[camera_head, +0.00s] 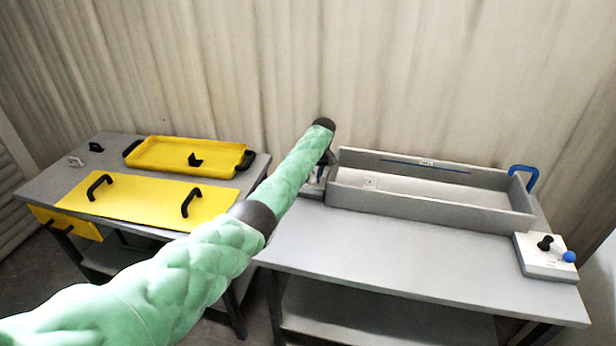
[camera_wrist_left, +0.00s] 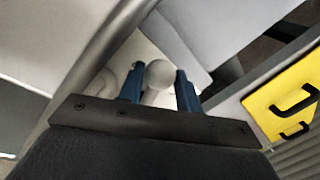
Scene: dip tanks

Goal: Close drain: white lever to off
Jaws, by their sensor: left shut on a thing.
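The white lever (camera_wrist_left: 160,74) shows in the left wrist view as a round white knob on a short stem. It rises from a pale plate (camera_wrist_left: 147,52) beside the tank. My left gripper (camera_wrist_left: 158,84) has its two blue fingers on either side of the knob and is shut on it. In the head view my left gripper (camera_head: 320,174) is at the left end of the grey tank (camera_head: 430,205), and my wrist and arm mostly hide the lever there. The lever's setting cannot be read. My right gripper is not in view.
A control box (camera_head: 545,257) with a black and a blue knob stands at the table's right end. A blue pipe (camera_head: 525,175) bends over the tank's right end. A second table on the left holds a yellow tray (camera_head: 190,157) and a yellow lid (camera_head: 145,197) with black handles.

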